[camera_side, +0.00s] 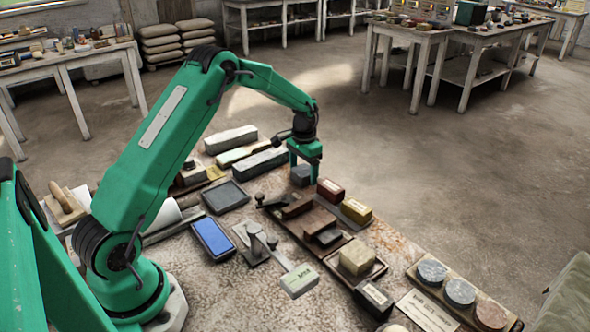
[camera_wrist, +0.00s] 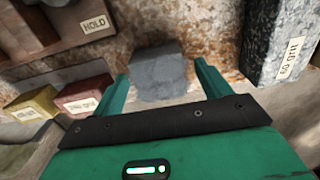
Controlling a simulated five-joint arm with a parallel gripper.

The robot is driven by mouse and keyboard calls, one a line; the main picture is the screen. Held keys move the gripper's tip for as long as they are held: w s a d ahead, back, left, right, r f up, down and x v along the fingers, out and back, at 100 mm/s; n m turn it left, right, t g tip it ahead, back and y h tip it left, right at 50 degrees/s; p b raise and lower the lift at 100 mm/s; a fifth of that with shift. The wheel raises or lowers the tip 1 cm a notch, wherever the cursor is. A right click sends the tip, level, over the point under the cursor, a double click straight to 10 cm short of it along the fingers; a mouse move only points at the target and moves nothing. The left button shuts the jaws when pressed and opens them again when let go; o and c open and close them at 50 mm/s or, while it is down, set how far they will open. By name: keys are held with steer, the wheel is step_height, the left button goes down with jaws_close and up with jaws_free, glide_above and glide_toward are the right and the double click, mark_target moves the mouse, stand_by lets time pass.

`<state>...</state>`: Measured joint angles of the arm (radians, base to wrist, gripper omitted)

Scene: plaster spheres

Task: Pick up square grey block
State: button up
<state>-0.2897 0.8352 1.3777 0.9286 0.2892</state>
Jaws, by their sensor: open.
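The square grey block (camera_wrist: 158,73) lies on the worktable between the two green fingers of my gripper (camera_wrist: 163,88) in the wrist view. In the side view the grey block (camera_side: 300,175) shows just below my gripper (camera_side: 305,165). The gripper is open, with a finger on each side of the block. A gap shows between the block and the right finger; I cannot tell whether the left finger touches it.
A long grey stone labelled 60 grit (camera_wrist: 280,45) stands right of the gripper in the wrist view. A wooden tray marked HOLD (camera_wrist: 95,25), a red block (camera_wrist: 90,101) and a yellow block (camera_wrist: 32,106) lie left. Bare tabletop (camera_wrist: 205,30) shows beyond the block.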

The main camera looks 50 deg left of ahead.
mark_target(304, 170)
steer(key=shift+f, duration=0.45)
steer(key=c, duration=1.3)
steer(key=shift+r, duration=0.15)
steer(key=shift+r, duration=0.4)
step_height(304, 170, up, 3)
steer(key=shift+r, duration=0.1)
steer(key=s+d+r, duration=0.3)
steer(key=d+r, duration=0.3)
steer(key=d, duration=0.5)
steer(key=shift+d+r, duration=0.15)
steer(key=shift+r, duration=0.25)
